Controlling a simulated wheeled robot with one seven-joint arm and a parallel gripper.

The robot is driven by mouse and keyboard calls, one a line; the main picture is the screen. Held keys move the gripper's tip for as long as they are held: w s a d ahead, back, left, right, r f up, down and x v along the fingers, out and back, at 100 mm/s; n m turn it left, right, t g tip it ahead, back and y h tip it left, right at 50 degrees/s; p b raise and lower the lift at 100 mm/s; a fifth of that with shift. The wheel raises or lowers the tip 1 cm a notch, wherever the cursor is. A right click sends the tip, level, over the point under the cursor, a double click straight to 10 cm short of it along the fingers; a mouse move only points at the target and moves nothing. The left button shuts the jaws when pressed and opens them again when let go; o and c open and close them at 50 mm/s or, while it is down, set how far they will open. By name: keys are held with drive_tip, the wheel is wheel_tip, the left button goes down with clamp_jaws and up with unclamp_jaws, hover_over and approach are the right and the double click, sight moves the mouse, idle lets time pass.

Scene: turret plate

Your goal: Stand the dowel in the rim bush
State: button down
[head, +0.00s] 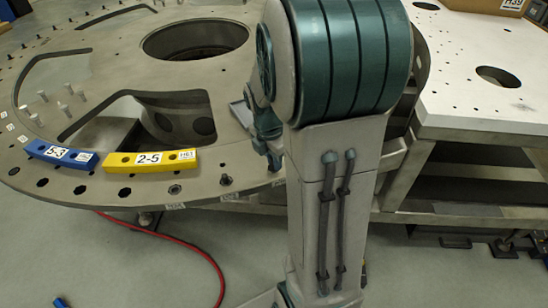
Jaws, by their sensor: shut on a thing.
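My gripper (274,160) shows only in part, low over the right side of the round plate, mostly hidden behind my own arm. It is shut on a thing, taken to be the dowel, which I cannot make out. The large grey turret plate (120,40) has a row of holes along its near rim. A dark fitting (225,180) sits in the rim just left of my gripper, and another dark ringed hole (175,189) lies further left. I cannot tell which of these is the rim bush. The gap between the gripper and the rim is not clear.
A yellow block (150,161) marked 2-5 and a blue block (62,155) lie along the near rim. Several pale pegs (68,88) stand on the plate's left. A white-topped bench (470,70) stands at the right. A red hose (190,246) lies on the floor.

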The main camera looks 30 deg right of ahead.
idle(0.3)
drive_tip(key=c, duration=1.3)
unclamp_jaws()
drive_tip(key=shift+c, duration=0.2)
wheel_tip(320, 180, up, 14)
drive_tip(key=a+p, duration=0.1)
drive_tip(key=shift+s+a, duration=0.2)
drive_tip(key=shift+a, duration=0.15)
drive_tip(key=shift+f, duration=0.1)
drive_tip(key=s+a+m+t+p, duration=0.1)
drive_tip(key=s+a+m, duration=0.4)
drive_tip(key=m, duration=0.5)
drive_tip(key=s+a+f+m+t+y+p, duration=0.1)
drive_tip(key=s+a+m, duration=0.4)
drive_tip(key=m, duration=0.5)
drive_tip(key=shift+s+a+f+t+p, duration=0.25)
drive_tip(key=shift+s+t+p, duration=0.1)
drive_tip(key=shift+s, duration=0.5)
